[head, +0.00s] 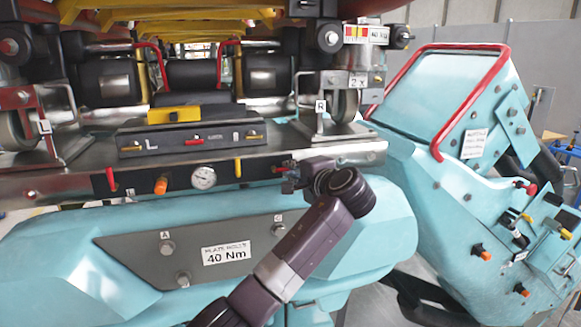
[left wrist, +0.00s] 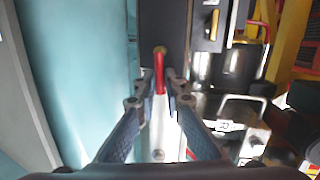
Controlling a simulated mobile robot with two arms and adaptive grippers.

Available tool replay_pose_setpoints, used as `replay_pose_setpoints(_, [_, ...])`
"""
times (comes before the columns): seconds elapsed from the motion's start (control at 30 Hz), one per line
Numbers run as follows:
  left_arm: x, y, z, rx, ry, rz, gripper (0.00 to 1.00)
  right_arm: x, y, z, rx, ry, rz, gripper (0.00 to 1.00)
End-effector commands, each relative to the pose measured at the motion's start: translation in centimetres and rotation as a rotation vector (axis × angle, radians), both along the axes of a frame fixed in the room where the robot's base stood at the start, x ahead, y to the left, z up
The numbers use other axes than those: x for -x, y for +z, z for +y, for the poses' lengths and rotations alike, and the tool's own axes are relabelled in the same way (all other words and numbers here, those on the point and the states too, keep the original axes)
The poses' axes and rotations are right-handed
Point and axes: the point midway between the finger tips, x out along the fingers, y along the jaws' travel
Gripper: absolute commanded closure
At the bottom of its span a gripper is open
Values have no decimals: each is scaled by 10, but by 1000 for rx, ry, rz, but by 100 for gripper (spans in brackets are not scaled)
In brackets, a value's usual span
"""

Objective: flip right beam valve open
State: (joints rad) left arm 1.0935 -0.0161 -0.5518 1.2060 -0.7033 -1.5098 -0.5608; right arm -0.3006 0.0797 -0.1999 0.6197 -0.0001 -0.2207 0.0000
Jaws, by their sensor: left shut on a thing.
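The right beam valve has a red handle, seen in the left wrist view (left wrist: 160,72) between my fingertips; in the head view only a small red part (head: 280,168) shows at the right of the beam's dark panel. My left gripper (head: 292,178) is at the front of the beam and covers most of this valve. In the left wrist view my left gripper (left wrist: 160,88) has both fingertips closed in on the red handle, one on each side. My right gripper is not in view.
The steel beam (head: 60,190) carries another red handle (head: 111,180), an orange knob (head: 161,186), a gauge (head: 204,177) and a yellow lever (head: 238,167). A grey plate marked 40 Nm (head: 130,250) sits below. A teal machine with a red rail (head: 470,48) stands at right.

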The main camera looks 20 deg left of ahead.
Motion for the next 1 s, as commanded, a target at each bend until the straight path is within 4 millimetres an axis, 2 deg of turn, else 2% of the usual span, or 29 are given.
replay_pose_setpoints(0.13, [0, -4, 0, -72, 2, 49, 100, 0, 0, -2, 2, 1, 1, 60])
replay_pose_setpoints(0.4, [0, -4, 0, -77, 1, 54, 100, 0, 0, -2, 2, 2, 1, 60])
replay_pose_setpoints(0.43, [0, -4, 0, -77, 1, 54, 87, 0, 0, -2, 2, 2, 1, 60])
replay_pose_setpoints(0.57, [0, -4, 0, -76, 1, 53, 73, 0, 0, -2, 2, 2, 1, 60])
replay_pose_setpoints(0.87, [1, -3, -2, -75, 0, 51, 73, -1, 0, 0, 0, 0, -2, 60])
replay_pose_setpoints(1.0, [10, -1, -11, -76, -3, 51, 73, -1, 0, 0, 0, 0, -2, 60])
